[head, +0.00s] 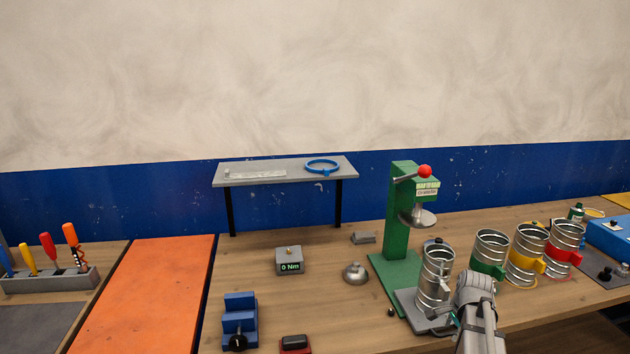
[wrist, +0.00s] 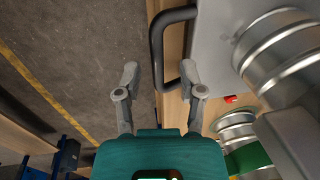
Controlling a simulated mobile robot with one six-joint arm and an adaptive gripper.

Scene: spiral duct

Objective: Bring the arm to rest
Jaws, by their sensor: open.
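In the head view my arm (head: 477,310) reaches in at the lower right, beside the ribbed metal duct piece (head: 436,277) that stands upright on a grey plate at the green press (head: 398,225). The fingertips cannot be made out in the head view.
Several metal cans with coloured bands, such as the green-banded one (head: 490,254), stand right of my arm. A blue vise (head: 240,320), a torque box (head: 290,261) and a grey shelf (head: 286,172) with a blue ring (head: 322,166) are to the left. An orange mat (head: 145,295) is clear.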

